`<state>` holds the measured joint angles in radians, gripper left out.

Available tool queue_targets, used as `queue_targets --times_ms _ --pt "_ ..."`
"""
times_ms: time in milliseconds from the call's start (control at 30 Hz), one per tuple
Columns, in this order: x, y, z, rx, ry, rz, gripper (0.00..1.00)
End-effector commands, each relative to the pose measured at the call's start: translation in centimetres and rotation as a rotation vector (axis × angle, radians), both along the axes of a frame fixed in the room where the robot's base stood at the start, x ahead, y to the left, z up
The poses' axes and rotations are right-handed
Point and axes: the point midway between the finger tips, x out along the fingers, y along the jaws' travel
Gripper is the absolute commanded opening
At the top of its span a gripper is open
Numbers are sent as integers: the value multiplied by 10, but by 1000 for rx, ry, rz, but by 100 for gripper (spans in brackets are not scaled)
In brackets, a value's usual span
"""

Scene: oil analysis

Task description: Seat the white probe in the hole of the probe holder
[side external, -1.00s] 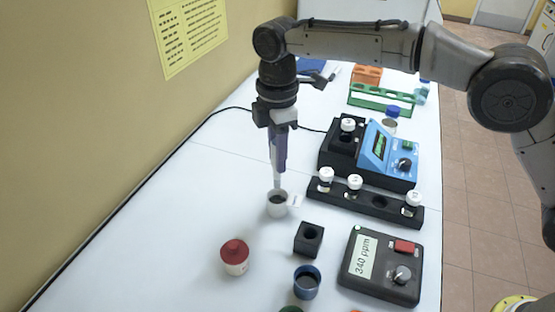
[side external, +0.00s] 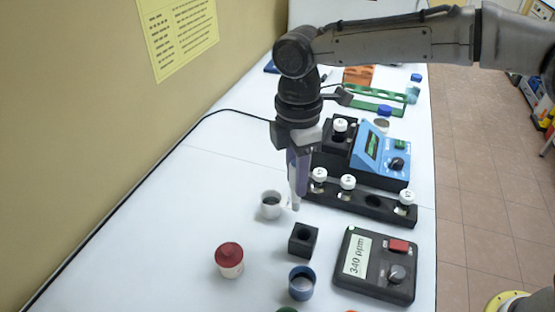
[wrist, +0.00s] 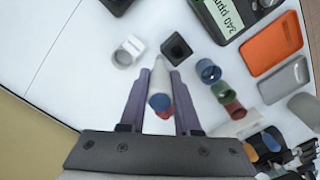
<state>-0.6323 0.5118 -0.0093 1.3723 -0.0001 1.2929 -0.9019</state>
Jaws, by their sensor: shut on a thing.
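The white probe (wrist: 157,76) is held tip-down between the purple fingers of my gripper (wrist: 160,74), which are shut on it. In the side view my gripper (side external: 298,186) and the probe's pale tip (side external: 295,205) are in the air, just right of the white cup (side external: 271,205). The probe holder (side external: 303,243) is a small black block with a round hole in its top, standing on the table nearer the camera than the probe. In the wrist view the holder (wrist: 177,47) is just beyond and right of the probe tip. Its hole looks empty.
A black rack of white-capped vials (side external: 375,207) is behind. The table to the left is clear.

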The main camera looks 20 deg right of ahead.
Motion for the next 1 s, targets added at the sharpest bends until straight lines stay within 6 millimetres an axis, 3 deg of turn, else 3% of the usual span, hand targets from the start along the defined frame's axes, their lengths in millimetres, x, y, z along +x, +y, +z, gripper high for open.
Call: queue_targets --times_ms 133,333,1000 --pt "-29 -6 13 4 -6 20 0" --pt "-38 -4 21 16 -20 36 0" --pt "-37 -4 -28 15 -20 36 0"
